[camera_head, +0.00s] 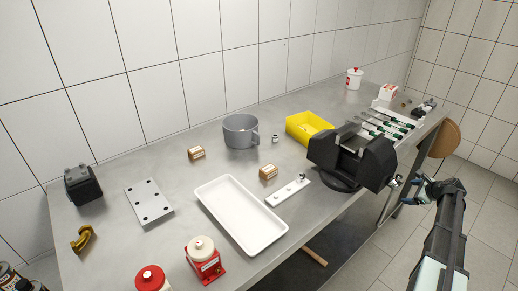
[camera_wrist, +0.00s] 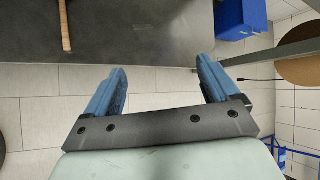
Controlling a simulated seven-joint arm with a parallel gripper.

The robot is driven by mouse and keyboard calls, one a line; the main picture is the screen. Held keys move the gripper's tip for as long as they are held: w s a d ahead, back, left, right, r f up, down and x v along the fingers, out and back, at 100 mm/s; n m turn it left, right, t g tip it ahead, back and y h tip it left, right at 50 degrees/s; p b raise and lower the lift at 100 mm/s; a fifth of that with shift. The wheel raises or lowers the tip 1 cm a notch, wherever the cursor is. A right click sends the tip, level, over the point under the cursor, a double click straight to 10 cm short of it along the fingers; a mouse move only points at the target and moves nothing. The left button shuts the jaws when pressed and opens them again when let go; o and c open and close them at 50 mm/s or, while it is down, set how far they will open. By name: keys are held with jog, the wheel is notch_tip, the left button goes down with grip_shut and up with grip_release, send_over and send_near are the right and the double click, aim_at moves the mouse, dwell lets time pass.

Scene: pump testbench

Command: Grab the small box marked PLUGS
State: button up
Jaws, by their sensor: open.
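Two small brown boxes with pale labels stand on the grey bench: one (camera_head: 197,153) left of the grey pot, the other (camera_head: 268,172) between the white tray and the yellow bin. The lettering is too small to read, so I cannot tell which is marked PLUGS. My gripper (camera_head: 428,186) is off the bench's front edge at the right, beyond the black vise and well away from both boxes. In the wrist view my gripper (camera_wrist: 160,72) is open, with nothing between its blue fingers; no box shows there.
The black vise (camera_head: 352,158) stands at the bench's front edge, between my gripper and the boxes. Around the boxes are a white tray (camera_head: 242,238), a grey pot (camera_head: 238,133), a yellow bin (camera_head: 308,127) and a white strip (camera_head: 287,193). A blue crate (camera_wrist: 238,18) is low down.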

jog(key=w+a+r+n+t+y, duration=0.1)
jog(key=w+a+r+n, duration=0.25)
jog(key=r, duration=0.85)
jog(key=w+a+r+n+y, duration=0.2)
jog(key=a+r+n, duration=0.15)
jog(key=r, duration=0.75)
jog(key=w+a+r+n+y, duration=0.1)
jog(key=w+a+r+n, duration=0.15)
jog(key=a+r, duration=0.4)
jog(key=w+a+f+n+g, duration=0.2)
jog(key=a+n, duration=0.5)
jog(key=a, duration=1.3)
jog(key=n+g+h, duration=0.5)
jog(key=n, duration=1.1)
send_over(196, 150)
jog(key=f, duration=0.5)
jog(key=shift+s+d, duration=0.3)
jog(key=shift+s+d+x, duration=0.1)
jog(key=shift+x, duration=1)
jog(key=shift+s+d+x, duration=0.1)
jog(key=shift+d+x, duration=0.05)
jog(key=shift+x, duration=0.95)
jog(key=shift+w+a+f, duration=0.1)
jog(key=shift+f, duration=0.5)
jog(key=c, duration=1.1)
